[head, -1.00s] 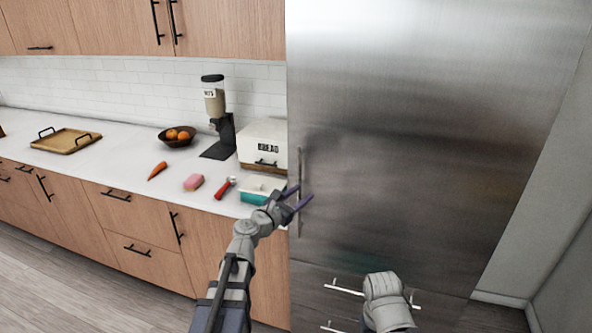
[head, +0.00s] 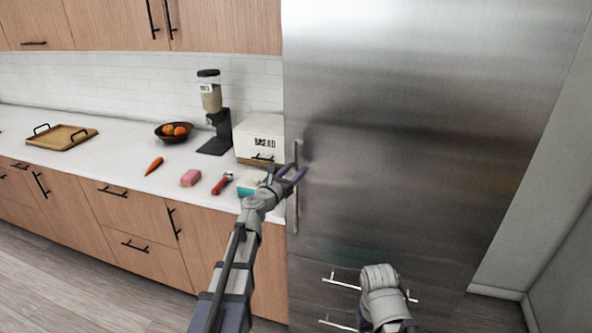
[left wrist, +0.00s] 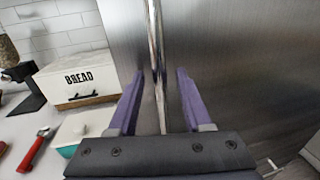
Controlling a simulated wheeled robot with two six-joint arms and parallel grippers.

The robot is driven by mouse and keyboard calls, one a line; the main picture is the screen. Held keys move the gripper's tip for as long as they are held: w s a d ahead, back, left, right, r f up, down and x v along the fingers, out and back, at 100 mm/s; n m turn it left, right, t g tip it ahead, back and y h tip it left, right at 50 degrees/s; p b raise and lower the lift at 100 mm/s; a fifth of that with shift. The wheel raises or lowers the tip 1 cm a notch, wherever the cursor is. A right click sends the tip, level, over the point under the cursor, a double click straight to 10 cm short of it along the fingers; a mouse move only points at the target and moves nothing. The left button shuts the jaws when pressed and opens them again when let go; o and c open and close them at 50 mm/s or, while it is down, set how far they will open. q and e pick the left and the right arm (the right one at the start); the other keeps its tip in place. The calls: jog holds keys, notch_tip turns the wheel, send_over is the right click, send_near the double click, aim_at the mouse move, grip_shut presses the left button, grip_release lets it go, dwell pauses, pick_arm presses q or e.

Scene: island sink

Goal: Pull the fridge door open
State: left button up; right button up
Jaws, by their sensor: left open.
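The stainless steel fridge door (head: 410,150) is shut and fills the right of the head view. Its long vertical handle (head: 296,205) runs along the door's left edge. My left gripper (head: 296,172) is open at the handle. In the left wrist view the handle (left wrist: 154,50) runs up between the two purple fingers of my left gripper (left wrist: 157,95), with a gap on each side. My right arm shows at the bottom of the head view, in front of the lower drawers; its fingers cannot be made out.
Below the door are fridge drawers with horizontal handles (head: 341,283). Left of the fridge, a white counter (head: 110,172) holds a bread box (head: 259,137), a teal-and-white container (head: 250,184), a red-handled tool (head: 222,184), a pink sponge-like block (head: 190,178) and a carrot (head: 154,166).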

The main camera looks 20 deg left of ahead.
pick_arm(q)
jog(key=shift+w+d, duration=0.1)
jog(key=shift+w, duration=0.2)
jog(key=shift+c, duration=0.3)
grip_shut()
dwell(0.9)
